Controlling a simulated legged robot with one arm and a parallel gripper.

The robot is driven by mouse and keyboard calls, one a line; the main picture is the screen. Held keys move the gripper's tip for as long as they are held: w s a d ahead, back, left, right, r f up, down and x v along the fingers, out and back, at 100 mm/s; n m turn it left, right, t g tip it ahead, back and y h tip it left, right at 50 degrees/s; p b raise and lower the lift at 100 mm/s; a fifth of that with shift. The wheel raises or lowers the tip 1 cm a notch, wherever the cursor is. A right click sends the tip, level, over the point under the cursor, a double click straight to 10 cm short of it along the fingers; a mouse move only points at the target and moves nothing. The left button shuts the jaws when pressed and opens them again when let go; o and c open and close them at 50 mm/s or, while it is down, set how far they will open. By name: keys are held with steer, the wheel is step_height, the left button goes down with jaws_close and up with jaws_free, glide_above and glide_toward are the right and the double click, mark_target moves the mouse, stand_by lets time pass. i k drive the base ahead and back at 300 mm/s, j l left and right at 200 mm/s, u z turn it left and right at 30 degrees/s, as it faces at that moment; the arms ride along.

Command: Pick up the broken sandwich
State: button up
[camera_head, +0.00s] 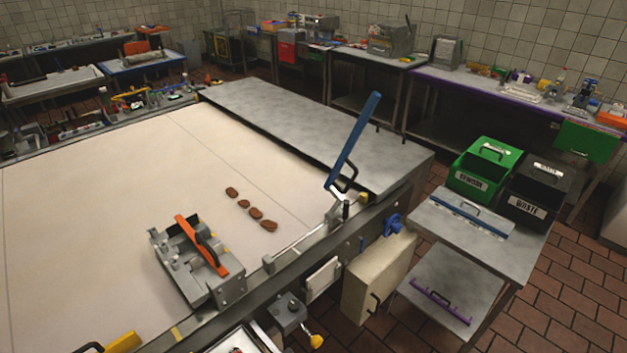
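Several small brown sandwich biscuits (256,213) lie in a short slanting row on the pale belt surface (90,210). The upper-left one (232,192) and the lower-right one (269,226) mark the ends of the row. They are too small in this view to tell which one is broken. My gripper is not in view, and nothing is seen touching the biscuits.
A grey metal device with an orange bar (202,245) stands left of the row. A blue lever (353,140) rises at the belt's right edge. A green bin (485,165) and a black waste bin (537,188) stand at right. The belt's left is clear.

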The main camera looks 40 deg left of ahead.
mark_target(245, 202)
steer(key=i+u, duration=0.75)
steer(key=i+l+u, duration=0.2)
steer(key=u, duration=0.15)
steer(key=i+u, duration=0.2)
steer(key=u, duration=0.3)
steer(key=i+u, duration=0.2)
steer(key=u, duration=0.25)
steer(key=i+u, duration=0.2)
steer(key=u, duration=0.3)
steer(key=i+l+u, duration=0.15)
steer(key=u, duration=0.3)
steer(key=i+l+u, duration=0.15)
steer(key=u, duration=0.15)
steer(key=i, duration=0.1)
